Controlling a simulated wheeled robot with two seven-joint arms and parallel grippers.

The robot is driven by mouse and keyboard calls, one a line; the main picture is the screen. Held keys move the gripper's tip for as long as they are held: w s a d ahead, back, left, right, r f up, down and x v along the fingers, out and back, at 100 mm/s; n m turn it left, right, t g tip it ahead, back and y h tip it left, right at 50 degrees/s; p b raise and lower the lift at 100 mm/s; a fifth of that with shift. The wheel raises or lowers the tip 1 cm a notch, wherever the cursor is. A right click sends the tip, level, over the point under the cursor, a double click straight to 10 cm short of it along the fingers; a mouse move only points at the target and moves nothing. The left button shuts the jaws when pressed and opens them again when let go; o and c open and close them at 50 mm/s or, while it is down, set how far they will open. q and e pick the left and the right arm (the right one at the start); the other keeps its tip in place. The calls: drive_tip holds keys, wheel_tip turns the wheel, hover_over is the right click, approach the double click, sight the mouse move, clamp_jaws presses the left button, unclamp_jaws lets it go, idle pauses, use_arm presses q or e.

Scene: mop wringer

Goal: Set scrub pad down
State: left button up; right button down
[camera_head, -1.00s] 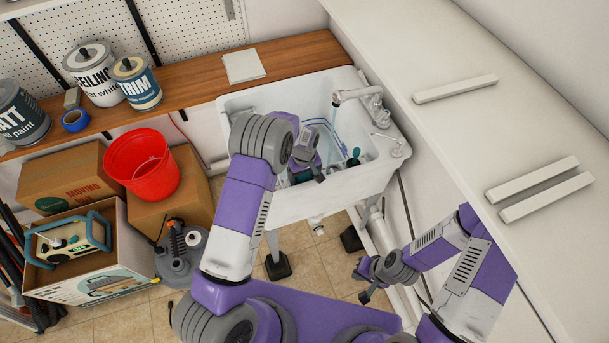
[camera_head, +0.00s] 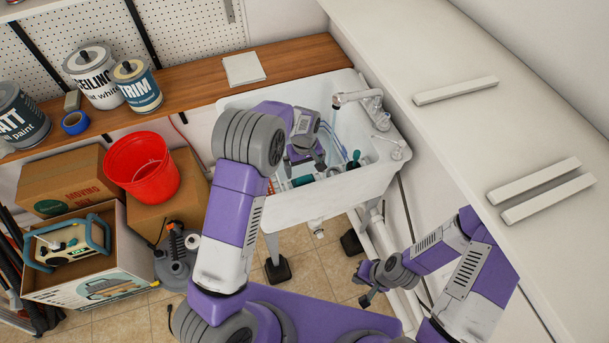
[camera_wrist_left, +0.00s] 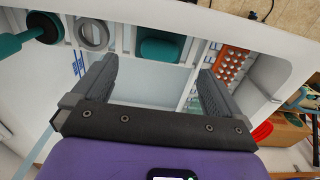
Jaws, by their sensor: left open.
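A teal block (camera_wrist_left: 162,46), which looks like the scrub pad, sits in a compartment of a white caddy (camera_wrist_left: 128,38) in the left wrist view. My left gripper (camera_wrist_left: 157,68) is open, with its two dark fingers spread wide and nothing between them. The teal block is beyond the fingertips, apart from them. In the head view my left gripper (camera_head: 306,160) is over the white sink (camera_head: 375,180), and a teal bit (camera_head: 302,181) shows below it. My right gripper (camera_head: 367,285) hangs low in front of the sink's right side; its jaws are too small to judge.
A grey ring (camera_wrist_left: 93,33), a teal-handled tool (camera_wrist_left: 22,40) and an orange perforated piece (camera_wrist_left: 232,63) are close by in the caddy. The faucet (camera_head: 360,98) rises at the sink's back right. A red bucket (camera_head: 142,168) stands on a box at left.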

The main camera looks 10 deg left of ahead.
sight(304, 178)
use_arm(q)
drive_tip(key=shift+r, duration=2.35)
